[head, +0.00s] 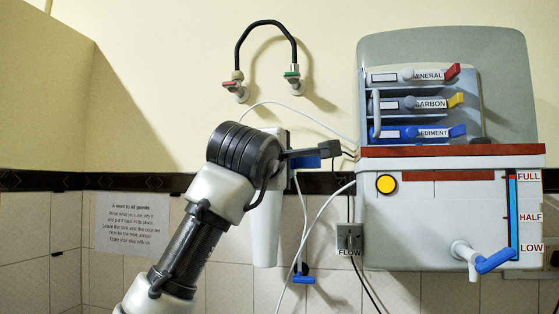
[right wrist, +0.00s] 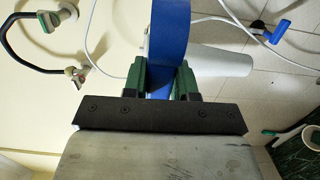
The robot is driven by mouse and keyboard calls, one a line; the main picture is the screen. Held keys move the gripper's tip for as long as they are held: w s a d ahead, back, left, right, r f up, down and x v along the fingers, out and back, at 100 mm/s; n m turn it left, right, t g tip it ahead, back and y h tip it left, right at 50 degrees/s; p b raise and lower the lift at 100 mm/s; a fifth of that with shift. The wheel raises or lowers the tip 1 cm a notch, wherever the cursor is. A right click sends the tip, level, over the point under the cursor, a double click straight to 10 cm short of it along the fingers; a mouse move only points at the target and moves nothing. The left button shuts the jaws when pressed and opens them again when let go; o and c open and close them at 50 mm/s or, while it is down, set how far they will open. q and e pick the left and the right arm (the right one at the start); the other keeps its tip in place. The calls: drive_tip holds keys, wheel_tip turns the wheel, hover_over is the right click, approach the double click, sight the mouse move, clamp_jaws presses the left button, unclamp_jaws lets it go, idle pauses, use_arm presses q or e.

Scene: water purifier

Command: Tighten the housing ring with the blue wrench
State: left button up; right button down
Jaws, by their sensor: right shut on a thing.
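The blue wrench (right wrist: 168,38) is held between the dark green fingers of my right gripper (right wrist: 162,78) in the right wrist view. Its upper part runs up out of that view. A small blue patch (head: 308,162) shows beside the end of my arm in the head view. The white tapered housing (head: 267,228) hangs on the wall beneath my arm, and it also shows behind the wrench in the right wrist view (right wrist: 222,60). The housing ring is not clearly seen; my arm covers the housing's upper left. Whether the wrench touches the ring cannot be told. My left gripper is not in view.
The purifier tank (head: 430,220) stands to the right, with several labelled cartridges above it and a blue-handled tap (head: 492,261) in front. Two wall taps (head: 236,86) joined by a black hose are above. White tubes and a FLOW box (head: 349,238) lie between housing and tank.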

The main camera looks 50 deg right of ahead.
drive_tip(key=p+x, duration=0.1)
drive_tip(key=x, duration=0.5)
drive_tip(key=shift+p, duration=0.35)
idle(0.5)
drive_tip(key=shift+w+d, duration=0.1)
drive_tip(key=shift+d, duration=0.05)
idle(0.3)
drive_tip(key=w+a+m+g+p, duration=0.1)
drive_tip(key=g+p, duration=0.1)
drive_tip(key=w+a+m+g+p, duration=0.1)
drive_tip(key=a+g+p, duration=0.1)
drive_tip(key=w+a+m+g+h+p, duration=0.1)
drive_tip(key=p, duration=0.1)
drive_tip(key=shift+w+a+m+g, duration=0.1)
drive_tip(key=shift+a+m+g, duration=0.1)
drive_tip(key=shift+m+g, duration=0.2)
idle(0.4)
drive_tip(key=shift+a, duration=0.15)
idle(0.5)
